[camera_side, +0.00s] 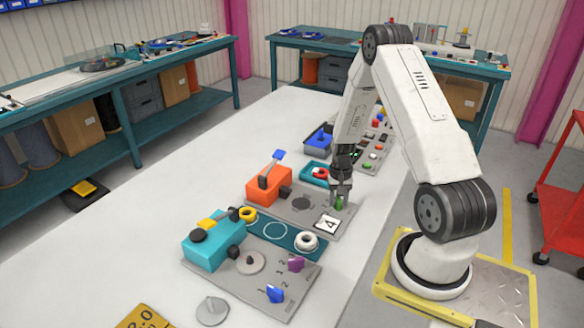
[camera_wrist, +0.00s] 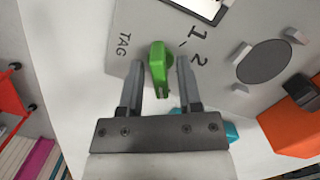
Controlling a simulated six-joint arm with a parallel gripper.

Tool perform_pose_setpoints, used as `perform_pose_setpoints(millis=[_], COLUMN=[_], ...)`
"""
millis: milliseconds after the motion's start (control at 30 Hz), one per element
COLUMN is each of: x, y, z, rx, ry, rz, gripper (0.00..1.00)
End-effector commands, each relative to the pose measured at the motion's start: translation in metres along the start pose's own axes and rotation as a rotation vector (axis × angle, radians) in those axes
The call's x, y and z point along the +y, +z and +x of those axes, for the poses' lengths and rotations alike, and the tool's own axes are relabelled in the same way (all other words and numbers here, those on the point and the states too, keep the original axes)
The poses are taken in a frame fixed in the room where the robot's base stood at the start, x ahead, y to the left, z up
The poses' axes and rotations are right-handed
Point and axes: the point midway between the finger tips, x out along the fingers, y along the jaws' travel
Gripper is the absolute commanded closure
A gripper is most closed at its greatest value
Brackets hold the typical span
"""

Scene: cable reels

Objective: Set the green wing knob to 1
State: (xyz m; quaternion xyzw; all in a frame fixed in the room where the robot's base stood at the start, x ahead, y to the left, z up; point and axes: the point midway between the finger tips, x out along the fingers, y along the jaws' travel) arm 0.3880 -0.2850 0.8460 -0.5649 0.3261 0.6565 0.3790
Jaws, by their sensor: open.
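The green wing knob (camera_wrist: 158,62) stands on a grey panel (camera_wrist: 225,90), its wing running roughly up and down in the wrist view. The digits 1 and 2 are printed to its upper right, with 1 nearer the top. I cannot tell which digit the knob is set to. My gripper (camera_wrist: 160,78) is open, with one finger on each side of the knob and a visible gap on both sides. In the side view, my gripper (camera_side: 341,184) points down over the green knob (camera_side: 339,203) at the panel's right edge.
An orange box (camera_side: 268,186) with a blue-tipped lever and a white card marked 4 (camera_side: 327,224) share the panel. Nearer are a teal tray (camera_side: 290,238) with rings, and another panel with purple (camera_side: 296,263) and blue (camera_side: 275,293) knobs. The white table's left side is clear.

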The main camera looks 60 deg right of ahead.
Motion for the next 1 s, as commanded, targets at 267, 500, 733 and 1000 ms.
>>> perform_pose_setpoints(millis=[267,500,733,1000], x=[0.0000,0.0000,-0.0005,-0.0005], y=[-0.0001,0.0000,0.0000,0.0001], z=[0.0003,0.0002,0.0002,0.0001], rx=[0.000,0.000,0.000,-0.001], ry=[0.000,0.000,0.011,0.053], rz=[0.000,0.000,-0.073,-0.352], gripper=[0.62,1.00,1.00,1.00])
